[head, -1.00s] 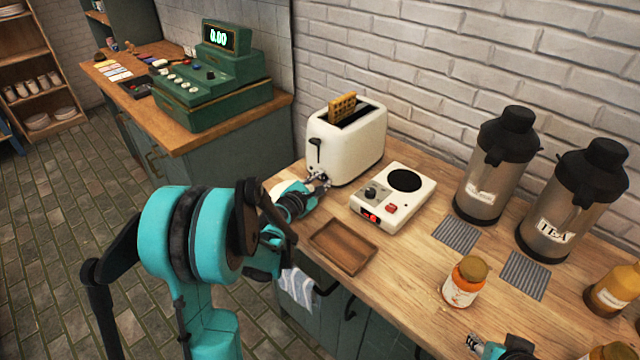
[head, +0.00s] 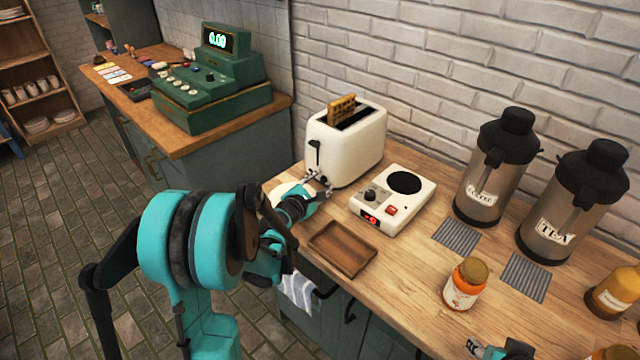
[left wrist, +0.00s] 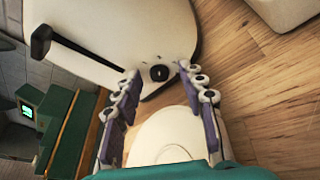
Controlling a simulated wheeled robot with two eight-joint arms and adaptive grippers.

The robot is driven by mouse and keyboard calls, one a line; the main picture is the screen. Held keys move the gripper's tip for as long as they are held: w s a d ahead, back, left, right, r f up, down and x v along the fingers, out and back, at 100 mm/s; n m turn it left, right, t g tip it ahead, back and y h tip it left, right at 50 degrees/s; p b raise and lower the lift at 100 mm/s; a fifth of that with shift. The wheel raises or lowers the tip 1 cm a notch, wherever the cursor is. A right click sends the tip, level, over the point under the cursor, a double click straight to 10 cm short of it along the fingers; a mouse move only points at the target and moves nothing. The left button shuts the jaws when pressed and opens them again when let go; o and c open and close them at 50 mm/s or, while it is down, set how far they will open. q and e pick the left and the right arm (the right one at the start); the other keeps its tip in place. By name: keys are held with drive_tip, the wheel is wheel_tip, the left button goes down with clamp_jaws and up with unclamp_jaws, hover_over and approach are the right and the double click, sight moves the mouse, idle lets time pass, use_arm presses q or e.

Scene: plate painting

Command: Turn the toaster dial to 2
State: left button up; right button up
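The white toaster (head: 350,150) stands on the wooden counter against the brick wall, with a waffle (head: 341,108) sticking out of its slot. Its black lever shows on the end face. Below the lever, in the left wrist view, is a small round black dial (left wrist: 159,73); its markings are too small to read. My left gripper (head: 321,184) is at this end of the toaster. In the left wrist view its fingers (left wrist: 160,80) are apart, one on each side of the dial, with gaps visible. My right gripper (head: 474,345) is only partly visible at the bottom edge.
A white hot plate (head: 420,208) with knobs stands right of the toaster. A wooden tray (head: 342,249) lies in front. A white plate (left wrist: 168,140) is under my left gripper. An orange jar (head: 465,285) and two drink urns (head: 497,165) stand further right.

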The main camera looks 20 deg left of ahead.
use_arm(q)
drive_tip(key=v, duration=1.2)
drive_tip(key=shift+d, duration=0.1)
drive_tip(key=shift+s+f, duration=0.1)
